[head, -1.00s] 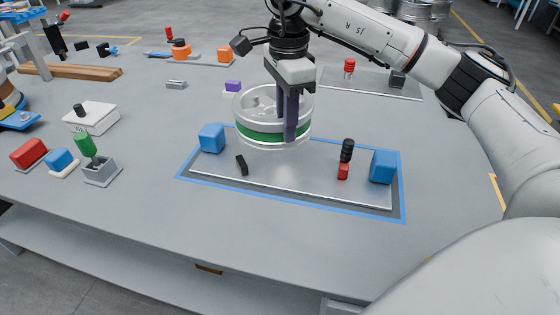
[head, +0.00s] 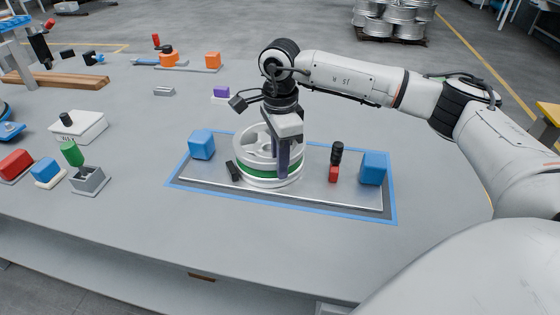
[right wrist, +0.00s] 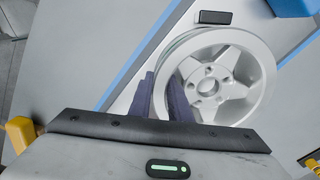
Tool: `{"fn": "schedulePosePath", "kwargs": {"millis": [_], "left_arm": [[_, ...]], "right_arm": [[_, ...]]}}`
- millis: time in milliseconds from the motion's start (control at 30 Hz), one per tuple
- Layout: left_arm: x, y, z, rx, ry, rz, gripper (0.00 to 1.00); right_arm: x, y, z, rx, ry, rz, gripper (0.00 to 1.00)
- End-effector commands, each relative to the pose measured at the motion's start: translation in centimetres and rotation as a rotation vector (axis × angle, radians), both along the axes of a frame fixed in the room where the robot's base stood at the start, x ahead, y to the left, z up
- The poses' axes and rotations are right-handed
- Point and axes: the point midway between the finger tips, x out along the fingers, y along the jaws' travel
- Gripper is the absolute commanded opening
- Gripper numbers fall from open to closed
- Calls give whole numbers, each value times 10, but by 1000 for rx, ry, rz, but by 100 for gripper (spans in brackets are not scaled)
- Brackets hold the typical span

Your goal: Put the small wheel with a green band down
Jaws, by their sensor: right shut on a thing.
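The small silver wheel with a green band (head: 257,173) lies flat on the metal plate (head: 320,195) inside the blue-taped rectangle, left of the plate's middle. It appears to touch the plate. My right gripper (head: 284,168) comes down from above and is shut on the wheel's rim, on its right side. In the right wrist view the fingers (right wrist: 163,95) straddle the rim of the wheel (right wrist: 262,65), with its spokes and hub holes showing. The fingertips are partly hidden. My left gripper is not in view.
Blue blocks (head: 201,145) (head: 373,168) stand at the plate's two ends. A small black piece (head: 233,171) lies close to the wheel's left. A red-and-black post (head: 335,162) stands to its right. A green-knobbed box (head: 88,179) stands further left. The front table surface is clear.

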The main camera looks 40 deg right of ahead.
Motion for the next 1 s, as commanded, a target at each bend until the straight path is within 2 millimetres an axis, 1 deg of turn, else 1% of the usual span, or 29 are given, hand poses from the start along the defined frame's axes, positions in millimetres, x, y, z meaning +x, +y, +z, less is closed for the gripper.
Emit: {"fn": "schedulePosePath", "kwargs": {"millis": [33,100,267,300,367,400,600,733,867,1000], "left_arm": [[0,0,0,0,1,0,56],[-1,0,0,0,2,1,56],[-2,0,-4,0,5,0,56],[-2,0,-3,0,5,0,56],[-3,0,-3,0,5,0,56],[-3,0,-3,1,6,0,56],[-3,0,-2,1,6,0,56],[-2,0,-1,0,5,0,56],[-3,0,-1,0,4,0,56],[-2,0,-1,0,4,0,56]], "right_arm": [[2,0,3,2,-8,0,0],[2,0,3,1,-7,0,0],[2,0,-1,1,-7,0,0],[0,0,-2,0,-1,0,24],[0,0,-2,0,0,0,34],[0,0,-2,0,0,0,36],[0,0,-1,1,-1,0,36],[1,0,8,1,-3,0,36],[2,1,31,2,-7,1,36],[2,1,62,2,-7,1,36]]}}
